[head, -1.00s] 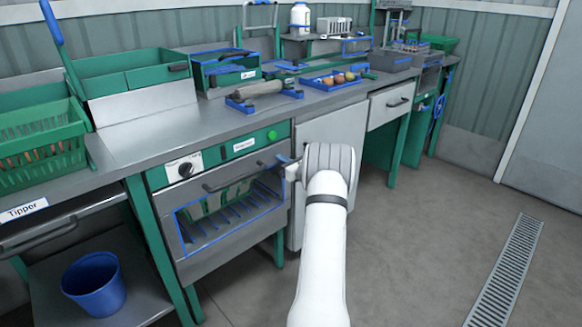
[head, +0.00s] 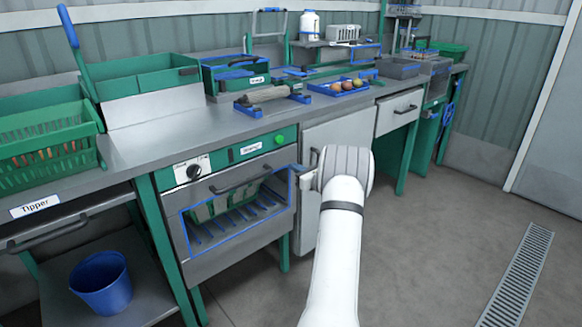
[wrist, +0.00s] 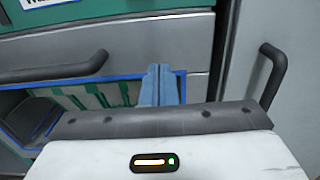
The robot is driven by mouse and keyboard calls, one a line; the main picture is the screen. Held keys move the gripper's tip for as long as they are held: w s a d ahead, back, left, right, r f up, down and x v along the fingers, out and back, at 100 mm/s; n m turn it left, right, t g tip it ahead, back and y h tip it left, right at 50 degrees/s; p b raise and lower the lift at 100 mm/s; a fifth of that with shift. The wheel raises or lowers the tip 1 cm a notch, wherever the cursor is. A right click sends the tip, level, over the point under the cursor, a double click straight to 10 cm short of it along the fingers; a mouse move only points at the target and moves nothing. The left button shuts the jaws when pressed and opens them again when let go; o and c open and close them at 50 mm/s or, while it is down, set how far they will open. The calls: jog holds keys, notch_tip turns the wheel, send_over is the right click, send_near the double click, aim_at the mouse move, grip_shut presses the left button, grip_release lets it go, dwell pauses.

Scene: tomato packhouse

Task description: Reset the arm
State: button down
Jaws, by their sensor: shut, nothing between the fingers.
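My white arm reaches up from the bottom of the head view. My gripper (wrist: 160,84) shows in the wrist view as two blue-grey fingers pressed together with nothing between them. In the head view my wrist hides most of it. It is in front of the right side of a grey and green machine (head: 236,172) with a blue-edged window. In the wrist view the fingertips overlap the right end of this window (wrist: 95,95). Whether they touch the machine front, I cannot tell.
A dark bar handle (wrist: 273,75) stands right of my gripper, another (wrist: 60,67) left. The worktop (head: 180,130) holds green crates (head: 50,145), a roller tool (head: 268,95) and a tray of tomatoes (head: 338,87). A blue bucket (head: 100,283) sits on the lower shelf. Floor (head: 430,235) is open at right.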

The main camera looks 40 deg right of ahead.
jog(key=s+p, duration=0.1)
jog(key=s, duration=0.9)
jog(key=w+a+r+n+g+y+p, duration=0.25)
jog(key=a+r+n, duration=0.2)
jog(key=a, duration=0.35)
jog(key=w+a+r+n+g+y+p, duration=0.1)
jog(key=a+r+n+y+p, duration=0.2)
jog(key=a+r, duration=0.35)
jog(key=s+a+r+n+g+y+p, duration=0.1)
jog(key=s+a+r+n+g+p, duration=0.25)
jog(key=a, duration=0.55)
jog(key=s+a+r+n+g+p, duration=0.25)
jog(key=a+r+n, duration=0.2)
jog(key=a, duration=0.45)
jog(key=s+a+r+n+g+y+p, duration=0.1)
jog(key=s+a+r+n+g+p, duration=0.15)
jog(key=s+a+n+g, duration=0.4)
jog(key=s+a+r+n+h+p, duration=0.3)
jog(key=s+r+n+h+p, duration=0.1)
jog(key=s, duration=0.4)
jog(key=s+a+r+n+h+p, duration=0.4)
jog(key=s+r+n+p, duration=0.1)
jog(key=s+n, duration=0.4)
jog(key=shift+a+r+n+t, duration=0.25)
jog(key=shift+r+n+t, duration=0.05)
jog(key=shift+r, duration=0.6)
